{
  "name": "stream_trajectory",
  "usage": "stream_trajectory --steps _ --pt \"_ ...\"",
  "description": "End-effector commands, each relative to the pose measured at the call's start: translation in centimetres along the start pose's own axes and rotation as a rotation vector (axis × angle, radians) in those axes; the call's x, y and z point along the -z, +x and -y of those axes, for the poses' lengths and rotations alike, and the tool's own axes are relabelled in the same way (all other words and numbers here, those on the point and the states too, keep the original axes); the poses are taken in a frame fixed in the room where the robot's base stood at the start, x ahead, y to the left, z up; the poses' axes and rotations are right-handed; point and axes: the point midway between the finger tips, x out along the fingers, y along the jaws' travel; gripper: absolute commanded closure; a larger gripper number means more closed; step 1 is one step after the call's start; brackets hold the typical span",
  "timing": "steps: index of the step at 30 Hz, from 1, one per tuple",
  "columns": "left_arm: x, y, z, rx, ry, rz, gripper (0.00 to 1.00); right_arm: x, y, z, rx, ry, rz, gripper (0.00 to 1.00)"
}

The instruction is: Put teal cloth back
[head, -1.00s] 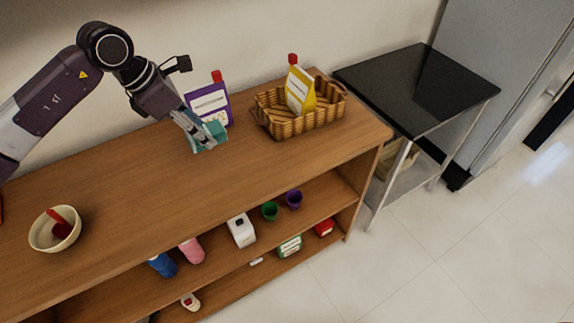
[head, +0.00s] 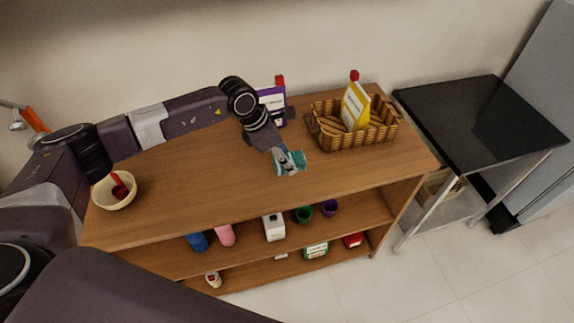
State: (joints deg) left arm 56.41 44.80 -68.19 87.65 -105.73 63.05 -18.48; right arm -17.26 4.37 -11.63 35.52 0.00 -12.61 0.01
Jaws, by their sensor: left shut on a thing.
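The teal cloth (head: 296,160) is a small bunched piece above the wooden shelf's top (head: 190,190). My left gripper (head: 287,160) is shut on it, with the fingers partly covering the cloth. I cannot tell whether the cloth touches the wood. The gripper is in front of the purple-and-white package (head: 272,97) and left of the wicker basket (head: 350,138). My right gripper is not in view.
A yellow package (head: 356,106) stands in the basket. A cream bowl (head: 114,191) with a red item is on the left. A black-topped table (head: 482,120) stands at right.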

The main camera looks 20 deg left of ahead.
Motion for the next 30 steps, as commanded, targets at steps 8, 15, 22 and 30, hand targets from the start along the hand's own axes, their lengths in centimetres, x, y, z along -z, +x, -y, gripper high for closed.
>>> stream_trajectory --steps 8,15,22,30 --pt "1.2 2.6 0.1 0.002 -0.002 -0.001 0.80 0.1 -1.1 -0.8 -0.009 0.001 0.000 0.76" --pt "2.2 4.9 0.0 -0.001 -0.002 0.001 0.80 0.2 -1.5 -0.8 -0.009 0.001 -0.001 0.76" --pt "2.2 5.0 -0.1 -0.001 -0.001 0.001 0.80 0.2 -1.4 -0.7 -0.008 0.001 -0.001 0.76" --pt "2.3 5.2 -0.1 -0.001 -0.001 0.001 0.46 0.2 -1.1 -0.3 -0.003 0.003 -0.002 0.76"
